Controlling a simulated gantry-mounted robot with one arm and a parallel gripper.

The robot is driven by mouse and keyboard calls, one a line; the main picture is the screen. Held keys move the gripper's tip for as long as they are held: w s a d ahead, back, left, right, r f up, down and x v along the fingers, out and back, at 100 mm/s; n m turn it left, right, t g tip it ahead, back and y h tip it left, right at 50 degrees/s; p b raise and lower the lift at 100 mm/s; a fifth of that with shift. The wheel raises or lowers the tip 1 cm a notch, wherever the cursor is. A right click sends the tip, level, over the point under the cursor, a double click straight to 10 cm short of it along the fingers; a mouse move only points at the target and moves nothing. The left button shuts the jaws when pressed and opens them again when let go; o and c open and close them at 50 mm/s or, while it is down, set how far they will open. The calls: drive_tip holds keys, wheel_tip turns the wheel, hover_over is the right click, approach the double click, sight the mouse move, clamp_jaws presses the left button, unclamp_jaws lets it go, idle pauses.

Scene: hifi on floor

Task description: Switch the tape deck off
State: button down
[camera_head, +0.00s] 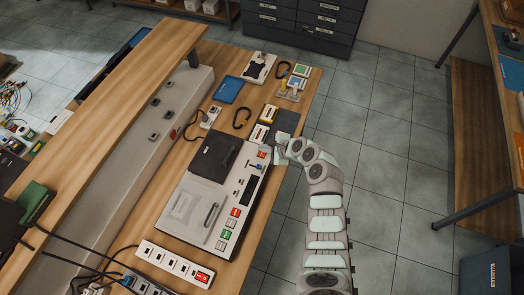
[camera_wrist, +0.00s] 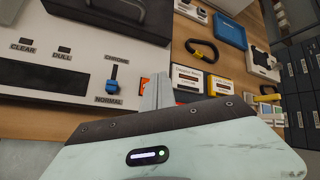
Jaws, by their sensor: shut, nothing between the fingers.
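The tape deck (camera_head: 205,200) is a light grey box on the wooden bench, with a dark lid (camera_head: 216,156) and red, white and green controls along its near right side. An orange-red switch (camera_wrist: 144,84) sits at the deck's far right corner, partly hidden behind my finger in the wrist view. A blue slider (camera_wrist: 114,78) stands between the printed words CHROME and NORMAL. My gripper (camera_head: 276,150) is shut and empty at that corner, its fingertips (camera_wrist: 158,86) beside the orange-red switch. I cannot tell whether they touch it.
A white power strip (camera_head: 175,263) with a red switch lies beyond the deck's lower left edge. Small boxes, black cable loops and a blue tray (camera_head: 228,90) lie up the bench. A raised wooden shelf (camera_head: 110,110) runs along the left.

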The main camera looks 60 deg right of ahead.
sight(264, 154)
wheel_tip(264, 154, up, 6)
drive_tip(key=p, duration=0.7)
idle(0.4)
